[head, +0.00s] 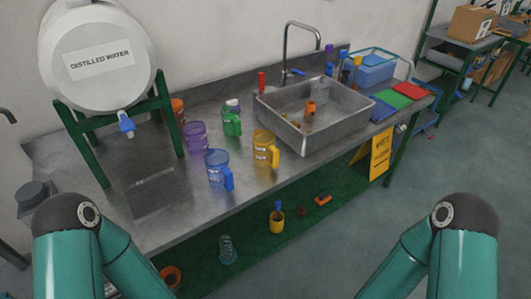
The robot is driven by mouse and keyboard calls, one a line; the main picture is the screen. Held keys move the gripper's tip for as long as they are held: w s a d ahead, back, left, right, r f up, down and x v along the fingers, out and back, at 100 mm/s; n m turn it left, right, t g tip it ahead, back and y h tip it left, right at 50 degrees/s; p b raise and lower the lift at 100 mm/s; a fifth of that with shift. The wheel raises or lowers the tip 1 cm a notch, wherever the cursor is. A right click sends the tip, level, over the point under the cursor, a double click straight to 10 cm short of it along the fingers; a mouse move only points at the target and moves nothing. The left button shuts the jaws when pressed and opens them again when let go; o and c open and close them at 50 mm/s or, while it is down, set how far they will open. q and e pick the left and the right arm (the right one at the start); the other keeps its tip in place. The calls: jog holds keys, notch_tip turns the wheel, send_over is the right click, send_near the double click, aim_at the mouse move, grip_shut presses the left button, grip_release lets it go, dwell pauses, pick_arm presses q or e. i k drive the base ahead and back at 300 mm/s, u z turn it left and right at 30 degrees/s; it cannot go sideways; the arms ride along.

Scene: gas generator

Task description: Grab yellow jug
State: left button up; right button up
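The yellow jug (263,149) stands upright on the metal counter, just left of the sink's near corner. Its handle faces right, toward the front of the counter. It looks apart from the other jugs. My two arms show at the bottom left and bottom right of the head view. Neither of my grippers is in view.
A distilled water tank (97,60) on a green stand (86,150) is at left.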

aim_at(266, 154)
jog(key=u, duration=0.2)
jog(key=i, duration=0.2)
jog(key=u, duration=2.55)
jog(key=k, duration=1.45)
jog(key=z, duration=1.2)
jog(key=i, duration=1)
jog(key=u, duration=0.05)
